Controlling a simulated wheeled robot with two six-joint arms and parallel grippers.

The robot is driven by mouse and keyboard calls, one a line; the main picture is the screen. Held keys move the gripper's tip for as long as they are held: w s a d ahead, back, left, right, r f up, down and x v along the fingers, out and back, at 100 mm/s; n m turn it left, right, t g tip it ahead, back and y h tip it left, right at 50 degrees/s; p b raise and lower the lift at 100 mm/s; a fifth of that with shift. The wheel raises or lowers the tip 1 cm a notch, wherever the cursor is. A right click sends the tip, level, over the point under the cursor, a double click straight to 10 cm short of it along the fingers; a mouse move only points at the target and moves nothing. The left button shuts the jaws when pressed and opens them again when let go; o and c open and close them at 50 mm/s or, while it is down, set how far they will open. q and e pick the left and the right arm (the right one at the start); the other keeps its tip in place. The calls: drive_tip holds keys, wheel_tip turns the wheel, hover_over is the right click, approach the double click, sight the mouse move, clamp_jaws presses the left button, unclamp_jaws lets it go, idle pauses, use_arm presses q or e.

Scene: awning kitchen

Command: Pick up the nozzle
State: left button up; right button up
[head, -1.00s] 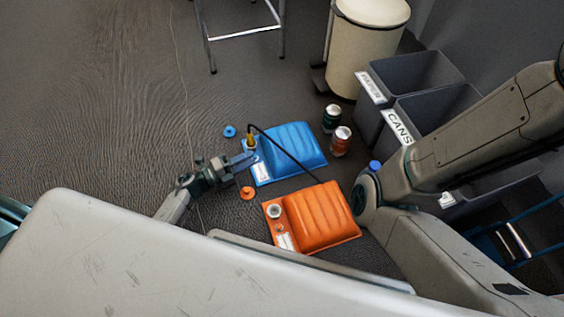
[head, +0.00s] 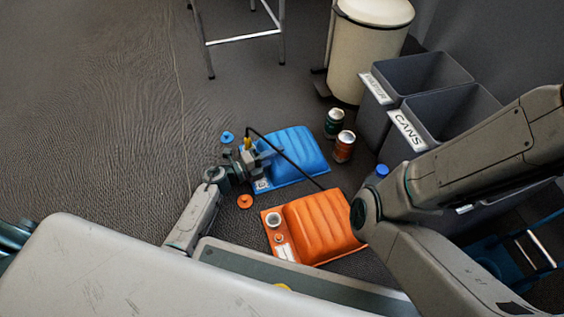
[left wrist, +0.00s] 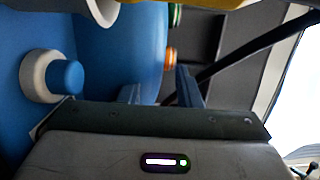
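The yellow nozzle (head: 248,143) stands at the left end of the blue container (head: 298,150), and a black hose (head: 285,157) runs from it toward the orange container (head: 318,225). My left gripper (head: 262,154) is at the blue container's left end, close beside the nozzle. In the left wrist view its fingers (left wrist: 160,92) are apart with nothing clearly between them. A yellow edge (left wrist: 212,3), probably the nozzle, shows at the top there, and the hose (left wrist: 255,48) slants past the right finger. My right arm shows in the head view, but its gripper does not.
A blue cap (head: 227,138) and an orange cap (head: 245,202) lie on the floor. A green can (head: 334,123) and an orange can (head: 344,147) stand right of the blue container, near grey bins (head: 440,118). The floor at left is clear.

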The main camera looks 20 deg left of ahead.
use_arm(q)
drive_tip(key=shift+w+d, duration=0.2)
drive_tip(key=shift+w, duration=0.05)
clamp_jaws()
drive_tip(key=shift+r, duration=0.1)
idle(1.2)
